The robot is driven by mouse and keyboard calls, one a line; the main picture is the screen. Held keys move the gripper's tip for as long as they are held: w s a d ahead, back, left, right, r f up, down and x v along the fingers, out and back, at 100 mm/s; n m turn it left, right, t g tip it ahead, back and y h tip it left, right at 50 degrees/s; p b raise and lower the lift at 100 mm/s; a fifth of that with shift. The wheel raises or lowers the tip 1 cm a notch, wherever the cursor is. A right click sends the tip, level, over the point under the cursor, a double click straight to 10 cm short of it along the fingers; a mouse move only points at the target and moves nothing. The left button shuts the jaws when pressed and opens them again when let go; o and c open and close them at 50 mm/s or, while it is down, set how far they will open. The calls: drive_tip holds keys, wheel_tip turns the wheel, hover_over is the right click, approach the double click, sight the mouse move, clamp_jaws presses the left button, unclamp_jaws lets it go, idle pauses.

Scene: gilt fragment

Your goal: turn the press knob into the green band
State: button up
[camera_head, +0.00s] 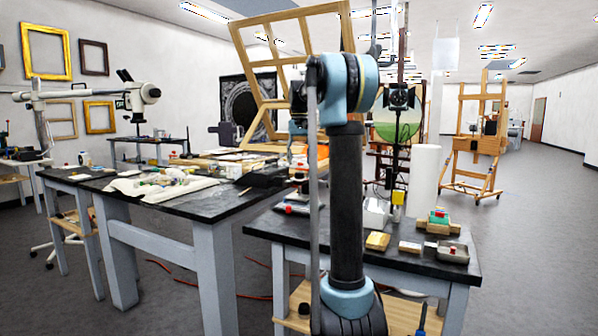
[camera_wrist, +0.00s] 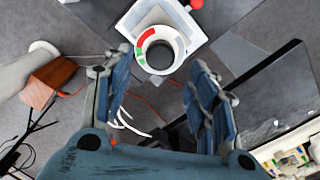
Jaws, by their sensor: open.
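The press knob (camera_wrist: 160,55) shows in the wrist view as a round grey part inside a white ring. The ring carries a red arc (camera_wrist: 147,36) at its upper left and a small green band (camera_wrist: 141,57) at its left. It sits at the edge of a pale square body (camera_wrist: 160,12). My gripper (camera_wrist: 159,62) is open, its two blue fingers spread on either side of the knob's line of sight and apparently apart from it. Which way the knob points is too small to tell. In the head view I cannot make out the knob; my arm blocks the middle.
A red ball (camera_wrist: 196,4) is beside the press body.

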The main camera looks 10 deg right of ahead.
wheel_tip(320, 180, up, 6)
drive_tip(key=shift+r, duration=0.2)
idle(0.4)
